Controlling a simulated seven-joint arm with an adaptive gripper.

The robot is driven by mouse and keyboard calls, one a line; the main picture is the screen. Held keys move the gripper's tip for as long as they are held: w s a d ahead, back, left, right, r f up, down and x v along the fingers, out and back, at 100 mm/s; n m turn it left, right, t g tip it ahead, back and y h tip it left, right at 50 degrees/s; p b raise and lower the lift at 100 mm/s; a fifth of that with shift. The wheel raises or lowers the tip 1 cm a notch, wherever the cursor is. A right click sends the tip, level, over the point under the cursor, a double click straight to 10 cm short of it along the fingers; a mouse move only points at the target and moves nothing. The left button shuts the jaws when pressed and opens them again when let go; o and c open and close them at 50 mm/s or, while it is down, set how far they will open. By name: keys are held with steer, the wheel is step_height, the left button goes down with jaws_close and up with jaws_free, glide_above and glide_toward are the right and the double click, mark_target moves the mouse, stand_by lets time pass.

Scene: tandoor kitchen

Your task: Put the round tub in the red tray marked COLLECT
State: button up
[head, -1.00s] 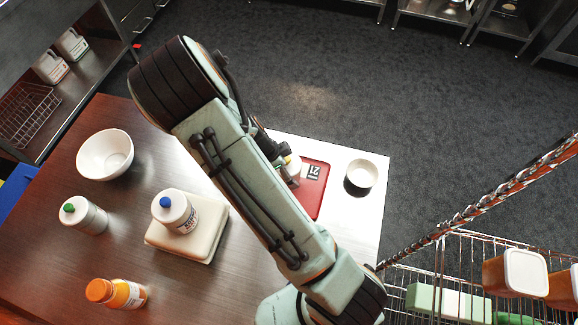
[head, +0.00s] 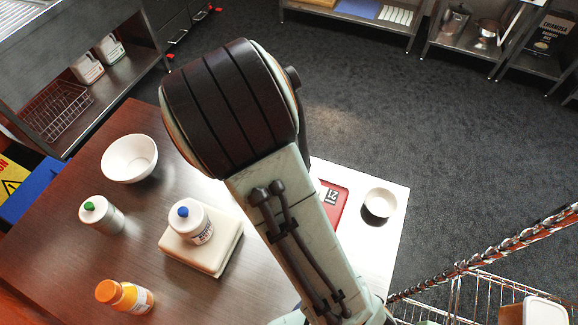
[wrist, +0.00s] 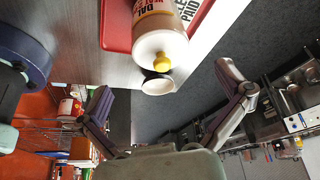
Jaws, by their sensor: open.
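A small round white tub (head: 380,203) stands on the pale right part of the table, right of the red tray (head: 333,203). The arm hides much of the tray in the head view. In the wrist view the tray (wrist: 116,32) shows at the top with a partly seen label; I cannot read COLLECT on it. A white bottle with a yellow cap (wrist: 160,42) overlaps the tray there, and the tub (wrist: 158,86) shows just below it. My gripper (wrist: 163,82) is open with nothing between its fingers. The arm hides it in the head view.
A blue-capped bottle (head: 188,222) stands on a cream block (head: 221,249). A wire basket (head: 480,295) is at the lower right.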

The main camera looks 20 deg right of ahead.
steer(key=s+a+r+n+y, duration=0.2)
steer(key=s+a+r+n, duration=0.1)
steer(key=s+r+n, duration=0.3)
steer(key=s+a+r+n+t+y, duration=0.1)
steer(key=s+a+r+n+y, duration=0.2)
steer(key=s+n, duration=0.8)
step_height(320, 180, up, 3)
steer(key=a+n, duration=0.1)
steer(key=n, duration=0.3)
steer(key=shift+s+n, duration=0.25)
steer(key=shift+n, duration=0.05)
